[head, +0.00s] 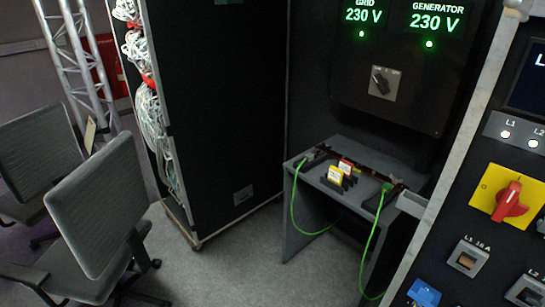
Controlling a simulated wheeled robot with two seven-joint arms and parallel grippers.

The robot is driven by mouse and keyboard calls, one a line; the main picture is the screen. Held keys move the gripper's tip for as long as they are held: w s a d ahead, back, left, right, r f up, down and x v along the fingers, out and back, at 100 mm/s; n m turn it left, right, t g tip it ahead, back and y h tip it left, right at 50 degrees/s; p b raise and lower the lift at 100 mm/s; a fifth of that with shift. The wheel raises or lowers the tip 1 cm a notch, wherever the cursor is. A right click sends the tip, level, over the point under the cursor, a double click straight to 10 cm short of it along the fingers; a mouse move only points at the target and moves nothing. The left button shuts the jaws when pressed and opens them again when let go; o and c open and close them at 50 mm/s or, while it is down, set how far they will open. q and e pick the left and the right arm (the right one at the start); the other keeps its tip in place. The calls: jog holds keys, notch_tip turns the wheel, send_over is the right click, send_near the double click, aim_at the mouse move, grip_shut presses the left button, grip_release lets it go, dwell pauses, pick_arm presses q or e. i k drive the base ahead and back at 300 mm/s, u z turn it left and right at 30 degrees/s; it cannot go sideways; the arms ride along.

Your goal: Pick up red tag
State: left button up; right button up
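The red tag (346,165) stands on the small grey table (330,145) below the dark power panel. It sits in a dark holder just behind and to the right of a yellow tag (335,174), which partly overlaps it. Both tags appear upright, with pale printed faces too small to read. Neither of my grippers shows in the head view.
Green cables (294,205) hang from both sides of the table. A tall black cabinet (225,110) stands left of it, and a control panel with a red rotary switch (509,201) at right. Office chairs (100,205) stand at left. Carpet (250,260) before the table is clear.

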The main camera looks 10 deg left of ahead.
aim_at(346, 166)
jog(key=u, duration=0.65)
jog(key=i, duration=1.2)
jog(key=z, duration=0.55)
jog(key=i, duration=1)
jog(key=z, duration=0.85)
